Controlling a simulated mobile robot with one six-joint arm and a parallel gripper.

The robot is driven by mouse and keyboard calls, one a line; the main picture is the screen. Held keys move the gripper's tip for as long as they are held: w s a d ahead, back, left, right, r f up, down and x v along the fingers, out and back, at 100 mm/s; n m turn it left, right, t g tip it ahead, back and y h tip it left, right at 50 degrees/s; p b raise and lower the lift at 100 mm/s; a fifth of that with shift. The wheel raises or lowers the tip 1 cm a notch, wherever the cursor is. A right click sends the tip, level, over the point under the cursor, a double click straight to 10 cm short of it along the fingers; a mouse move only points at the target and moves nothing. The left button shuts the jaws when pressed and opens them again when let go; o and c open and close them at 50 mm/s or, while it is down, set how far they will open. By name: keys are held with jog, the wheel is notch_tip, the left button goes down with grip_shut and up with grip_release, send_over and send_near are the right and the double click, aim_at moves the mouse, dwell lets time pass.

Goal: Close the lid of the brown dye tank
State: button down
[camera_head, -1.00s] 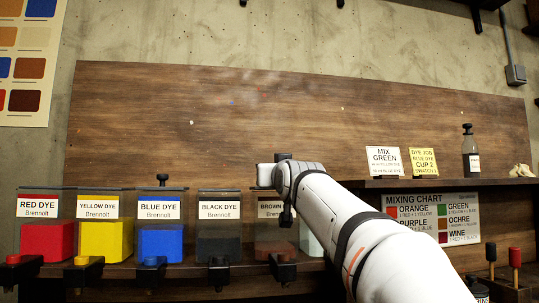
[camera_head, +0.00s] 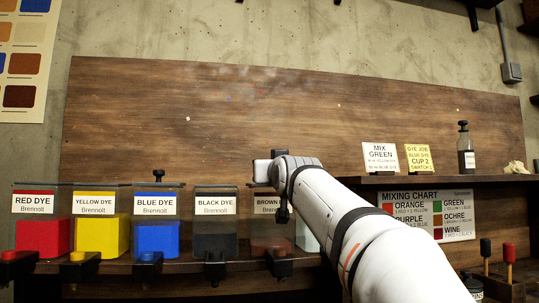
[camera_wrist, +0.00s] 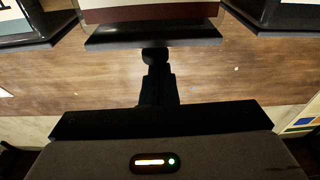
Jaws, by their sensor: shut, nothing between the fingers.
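The brown dye tank (camera_head: 271,240) stands at the right end of the row of dye tanks in the head view, with brown dye inside. My wrist covers its right and upper part, so its lid is hard to make out there. In the wrist view, a dark lid-like slab (camera_wrist: 110,39) lies across the top, with a round dark knob-like part below it. My gripper (camera_wrist: 157,75) is shut and empty, its dark fingers in line with that knob-like part. I cannot tell whether they touch.
Red (camera_head: 42,234), yellow (camera_head: 96,236), blue (camera_head: 157,238) and black (camera_head: 215,241) dye tanks stand to the left. A wooden back panel (camera_head: 220,120) rises behind. A shelf at right holds signs and a dark bottle (camera_head: 466,152). Taps stick out below the tanks.

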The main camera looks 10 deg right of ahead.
jog(key=s+p, duration=0.1)
jog(key=s, duration=0.8)
jog(key=shift+s+p, duration=0.35)
jog(key=shift+f+p, duration=0.1)
jog(key=shift+p, duration=0.25)
jog(key=s+f+g+p, duration=0.4)
jog(key=f+g+p, duration=0.4)
jog(key=f+p, duration=0.5)
jog(key=s+f+g+p, duration=0.4)
jog(key=s+p, duration=0.3)
jog(key=s, duration=0.2)
jog(key=s+f+g+p, duration=0.5)
jog(key=s+p, duration=0.3)
jog(key=s, duration=0.2)
jog(key=shift+s+d+f+m, duration=0.25)
jog(key=shift+m, duration=0.05)
